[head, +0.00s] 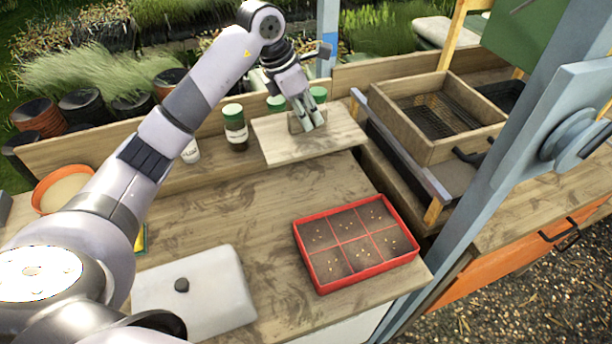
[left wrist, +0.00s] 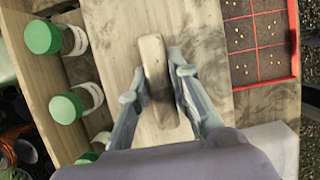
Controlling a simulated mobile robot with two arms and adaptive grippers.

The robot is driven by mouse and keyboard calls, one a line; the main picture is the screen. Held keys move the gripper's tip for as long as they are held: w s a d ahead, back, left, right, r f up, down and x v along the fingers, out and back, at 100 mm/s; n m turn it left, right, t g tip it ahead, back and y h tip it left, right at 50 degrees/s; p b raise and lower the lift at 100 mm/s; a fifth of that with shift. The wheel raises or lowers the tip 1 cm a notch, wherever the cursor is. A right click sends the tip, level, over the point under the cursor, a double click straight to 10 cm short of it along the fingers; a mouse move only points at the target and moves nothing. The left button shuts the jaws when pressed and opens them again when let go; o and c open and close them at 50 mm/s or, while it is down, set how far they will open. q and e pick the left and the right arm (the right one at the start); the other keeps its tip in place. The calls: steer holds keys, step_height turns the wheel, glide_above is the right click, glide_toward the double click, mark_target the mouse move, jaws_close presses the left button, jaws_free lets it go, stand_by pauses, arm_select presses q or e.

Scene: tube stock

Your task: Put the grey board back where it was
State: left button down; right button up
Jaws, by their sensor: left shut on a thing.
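The pale grey-brown wooden board (head: 275,143) is at the back of the bench, in front of the jars. It also shows in the left wrist view (left wrist: 200,35). A bar-shaped wooden handle (left wrist: 152,52) stands up from its face. My left gripper (head: 313,125) is shut on this handle, with one finger on each side in the left wrist view (left wrist: 158,82). I cannot tell whether the board touches the bench or hangs just above it. My right gripper is not in view.
Green-capped jars (head: 235,128) stand close behind the board. A red seed tray (head: 357,285) lies at the front right. A wooden sieve box (head: 440,147) is to the right. A pale panel with a black knob (head: 215,285) is at the front left. The middle bench (head: 250,215) is clear.

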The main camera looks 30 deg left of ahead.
arm_select(q)
steer(key=f+p, duration=0.3)
steer(key=f, duration=1.2)
steer(key=shift+s, duration=0.2)
step_height(320, 180, down, 4)
steer(key=shift+d+r+p, duration=0.1)
steer(key=shift+p, duration=0.6)
steer(key=shift+f, duration=0.25)
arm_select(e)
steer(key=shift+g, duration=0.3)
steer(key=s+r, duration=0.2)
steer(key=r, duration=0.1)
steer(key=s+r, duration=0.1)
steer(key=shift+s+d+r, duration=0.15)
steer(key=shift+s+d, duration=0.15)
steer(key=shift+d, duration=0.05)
arm_select(q)
steer(key=shift+f, duration=0.1)
